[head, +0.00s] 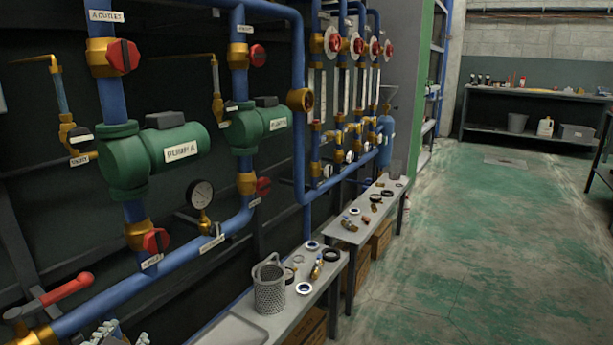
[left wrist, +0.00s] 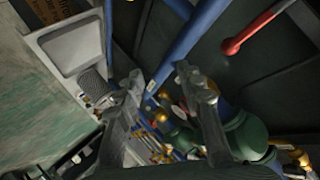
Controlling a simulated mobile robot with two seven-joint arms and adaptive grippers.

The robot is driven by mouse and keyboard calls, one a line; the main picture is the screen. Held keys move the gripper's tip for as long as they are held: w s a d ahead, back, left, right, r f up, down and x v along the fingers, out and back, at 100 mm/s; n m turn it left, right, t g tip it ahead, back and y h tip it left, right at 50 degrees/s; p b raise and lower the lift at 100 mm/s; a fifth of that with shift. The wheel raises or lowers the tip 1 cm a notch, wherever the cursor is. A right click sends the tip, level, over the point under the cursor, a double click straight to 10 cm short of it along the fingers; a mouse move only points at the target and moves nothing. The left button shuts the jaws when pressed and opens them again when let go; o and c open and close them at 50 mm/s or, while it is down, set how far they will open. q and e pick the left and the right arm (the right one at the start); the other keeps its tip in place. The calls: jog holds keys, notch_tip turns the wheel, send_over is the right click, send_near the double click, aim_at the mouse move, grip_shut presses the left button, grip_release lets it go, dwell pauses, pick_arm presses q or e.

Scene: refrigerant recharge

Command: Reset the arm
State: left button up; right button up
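My left gripper (head: 120,334) shows only in part at the bottom left edge of the head view, in front of the blue pipework. In the left wrist view, its two grey fingers (left wrist: 160,85) stand wide apart with nothing between them. Beyond the fingers in that view are the blue pipes (left wrist: 187,48), a red lever handle (left wrist: 258,28) and a green pump housing (left wrist: 248,135). In the head view the red lever (head: 66,289) lies to the left of and above the gripper. My right gripper is in neither view.
A grey bench (head: 317,284) holds a mesh strainer basket (head: 269,289), rings and small fittings. A tray (head: 232,331) is at its near end. Pumps, gauges and red-handled valves line the left wall. The green floor (head: 480,250) on the right is clear. A far workbench (head: 530,92) stands behind.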

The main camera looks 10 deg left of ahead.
pick_arm(q)
jog(key=s+d+f+g+h, duration=0.2)
jog(key=s+d+f+g, duration=0.25)
jog(key=s+f, duration=0.3)
jog(key=s+d+f+g+h, duration=0.2)
jog(key=s+d+f+g, duration=0.1)
jog(key=s+d+f, duration=0.4)
jog(key=s+p+x, duration=0.1)
jog(key=p+x, duration=0.3)
jog(key=x, duration=0.7)
jog(key=shift+d+f+h+p, duration=0.25)
jog(key=shift+d+h+p, duration=0.05)
jog(key=shift+d+h, duration=0.15)
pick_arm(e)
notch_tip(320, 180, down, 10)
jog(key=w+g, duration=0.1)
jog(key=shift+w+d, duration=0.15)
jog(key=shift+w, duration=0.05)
pick_arm(q)
jog(key=shift+s+g, duration=0.1)
jog(key=shift+g, duration=0.25)
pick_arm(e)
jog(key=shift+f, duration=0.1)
